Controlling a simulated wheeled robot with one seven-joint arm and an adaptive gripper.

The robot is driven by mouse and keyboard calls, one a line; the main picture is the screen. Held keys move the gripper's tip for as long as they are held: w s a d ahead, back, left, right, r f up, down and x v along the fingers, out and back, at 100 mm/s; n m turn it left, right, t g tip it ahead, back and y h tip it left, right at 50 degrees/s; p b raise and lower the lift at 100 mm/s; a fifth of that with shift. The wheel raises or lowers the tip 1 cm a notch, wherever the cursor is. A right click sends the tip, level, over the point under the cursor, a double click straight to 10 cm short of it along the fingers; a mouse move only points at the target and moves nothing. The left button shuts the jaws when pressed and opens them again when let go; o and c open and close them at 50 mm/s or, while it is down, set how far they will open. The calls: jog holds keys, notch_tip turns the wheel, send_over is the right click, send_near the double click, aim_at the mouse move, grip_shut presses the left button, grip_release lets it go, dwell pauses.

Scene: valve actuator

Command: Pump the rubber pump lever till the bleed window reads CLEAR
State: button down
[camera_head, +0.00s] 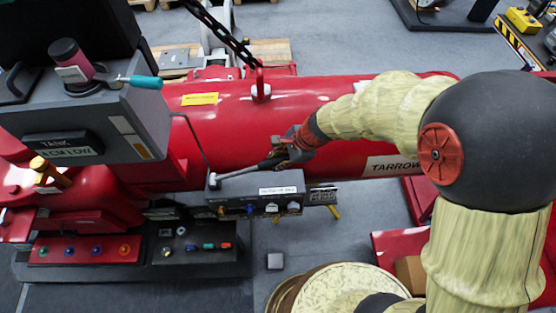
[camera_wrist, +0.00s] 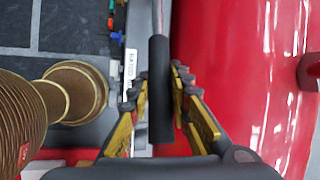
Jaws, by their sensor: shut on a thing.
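The pump lever (camera_head: 238,171) has a bare metal rod and a black rubber grip, and it slants up to the right from the grey pump box (camera_head: 240,200) in the head view. My gripper (camera_head: 279,157) is at the grip end of the lever, in front of the red cylinder. In the wrist view the black rubber grip (camera_wrist: 160,100) runs between the two fingers of my gripper (camera_wrist: 161,80), which is shut on it. A white label (camera_head: 278,190) shows on the pump box, but its writing is too small to read. I cannot pick out the bleed window.
The large red cylinder (camera_head: 225,120) lies just behind the lever. A grey tank unit (camera_head: 130,115) with a teal-handled part (camera_head: 140,81) stands at the left. A black chain (camera_head: 220,30) hangs to the cylinder's lifting eye. Button panels (camera_head: 90,250) sit at the lower left.

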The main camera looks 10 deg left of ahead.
jog(key=f+b, duration=0.2)
jog(key=b, duration=0.1)
jog(key=d+f+y+b, duration=0.1)
jog(key=f+b, duration=0.1)
jog(key=b, duration=0.2)
jog(key=f+y+b, duration=0.1)
jog(key=f+b, duration=0.1)
jog(key=b, duration=0.2)
jog(key=shift+w+d+g, duration=0.1)
jog(key=shift+d+g, duration=0.3)
jog(key=f+b, duration=0.1)
jog(key=b, duration=0.1)
jog(key=f+y+b, duration=0.1)
jog(key=f+b, duration=0.1)
jog(key=shift+d+y, duration=0.2)
jog(key=shift+y, duration=0.1)
notch_tip(320, 180, down, 3)
jog(key=b, duration=0.2)
jog(key=y+b, duration=0.1)
jog(key=b, duration=0.1)
jog(key=shift+w+r+m+y, duration=0.1)
jog(key=shift+r+m+y, duration=0.1)
jog(key=shift+m+y, duration=0.1)
jog(key=shift+r, duration=0.1)
jog(key=c, duration=1.6)
grip_release()
jog(key=shift+r, duration=0.1)
jog(key=v, duration=1.2)
jog(key=shift+w, duration=0.2)
